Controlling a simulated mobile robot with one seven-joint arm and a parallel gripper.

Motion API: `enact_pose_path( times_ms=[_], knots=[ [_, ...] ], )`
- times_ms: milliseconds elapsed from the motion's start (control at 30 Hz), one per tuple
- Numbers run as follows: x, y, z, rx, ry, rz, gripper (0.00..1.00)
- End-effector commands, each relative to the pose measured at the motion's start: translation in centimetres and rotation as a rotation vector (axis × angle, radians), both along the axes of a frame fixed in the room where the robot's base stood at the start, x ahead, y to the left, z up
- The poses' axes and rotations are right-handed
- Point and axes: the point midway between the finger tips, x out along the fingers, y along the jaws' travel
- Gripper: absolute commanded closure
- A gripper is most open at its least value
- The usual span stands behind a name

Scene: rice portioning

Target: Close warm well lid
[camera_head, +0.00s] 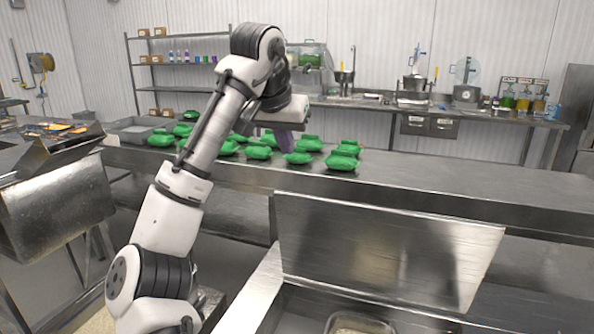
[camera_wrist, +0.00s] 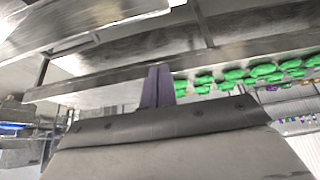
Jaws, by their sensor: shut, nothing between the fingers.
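The warm well lid (camera_head: 390,250) is a flat steel panel standing raised, tilted back, behind the open well (camera_head: 290,308) at the bottom of the head view. Part of a pan (camera_head: 358,322) shows inside the well, cut off by the picture's edge. My gripper (camera_head: 286,150) is above the counter among green packets, behind and above the lid's left end, apart from it. Its purple fingers are shut and empty; they also show in the wrist view (camera_wrist: 158,70). I cannot tell for sure which steel surface in the wrist view is the lid.
Several green packets (camera_head: 341,162) lie on the long steel counter (camera_head: 450,182) beyond the lid, close to my gripper. The counter's right side is clear. A steel unit (camera_head: 60,205) stands at the left. Pots and bottles stand on the back counter (camera_head: 400,105).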

Motion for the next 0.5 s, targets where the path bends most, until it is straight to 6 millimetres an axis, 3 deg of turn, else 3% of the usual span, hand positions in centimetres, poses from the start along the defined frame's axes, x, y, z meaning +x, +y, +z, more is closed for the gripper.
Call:
enact_pose_path(
  times_ms=[267, 500],
  knots=[
    [0.1, -0.1, -1.1, 0.019, 0.035, 0.003, 1.00],
    [1.9, -0.7, -4.8, 0.020, 0.034, 0.005, 1.00]
  ],
)
